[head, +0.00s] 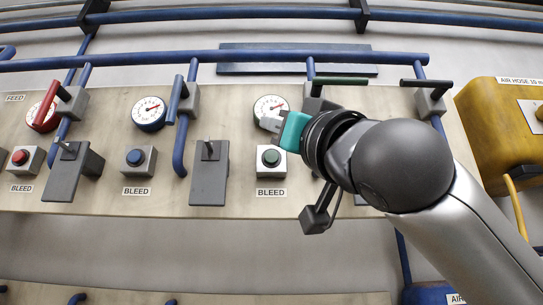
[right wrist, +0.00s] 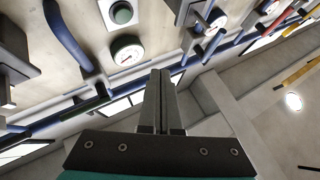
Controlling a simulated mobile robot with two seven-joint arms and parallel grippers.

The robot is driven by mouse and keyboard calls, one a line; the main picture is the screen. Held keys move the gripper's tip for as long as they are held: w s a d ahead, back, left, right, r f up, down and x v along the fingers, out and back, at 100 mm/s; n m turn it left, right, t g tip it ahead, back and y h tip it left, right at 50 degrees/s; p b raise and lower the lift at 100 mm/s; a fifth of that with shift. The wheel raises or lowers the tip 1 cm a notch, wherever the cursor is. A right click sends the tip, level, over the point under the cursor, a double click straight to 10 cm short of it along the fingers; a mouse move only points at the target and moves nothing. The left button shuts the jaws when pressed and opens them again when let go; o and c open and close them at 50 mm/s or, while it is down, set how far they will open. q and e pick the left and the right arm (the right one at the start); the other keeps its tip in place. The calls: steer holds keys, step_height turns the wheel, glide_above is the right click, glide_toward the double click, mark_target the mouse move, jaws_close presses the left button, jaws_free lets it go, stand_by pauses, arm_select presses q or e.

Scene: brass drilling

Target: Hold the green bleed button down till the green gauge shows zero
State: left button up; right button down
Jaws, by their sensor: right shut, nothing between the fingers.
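The green bleed button (head: 270,157) sits on a white box above a BLEED label on the panel. It stands out of its housing and nothing touches it. It also shows at the top of the right wrist view (right wrist: 122,13). The gauge (head: 270,105) above it has a white face and a red needle pointing up and right; its scale is too small to read. It also shows in the right wrist view (right wrist: 127,53). My right gripper (head: 266,124) is shut and empty, in front of the panel between gauge and button in the head view. My left gripper is out of view.
To the left are a blue button (head: 135,157) with its gauge (head: 149,112), and a red button (head: 20,157). A green lever (head: 340,81) and a black lever (head: 426,83) stick out at the top. A yellow tank (head: 500,130) stands at the right.

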steer(key=shift+w, duration=0.1)
steer(key=p, duration=0.3)
glide_toward(267, 153)
step_height(267, 153, up, 4)
steer(key=w+a, duration=0.1)
steer(key=a, duration=0.2)
steer(key=shift+w+d+p, duration=0.1)
steer(key=shift+w+p, duration=0.3)
steer(key=shift+w, duration=0.45)
steer(key=shift+w, duration=0.1)
stand_by(0.8)
steer(key=shift+w, duration=0.35)
steer(key=shift+w+p, duration=0.5)
stand_by(2.5)
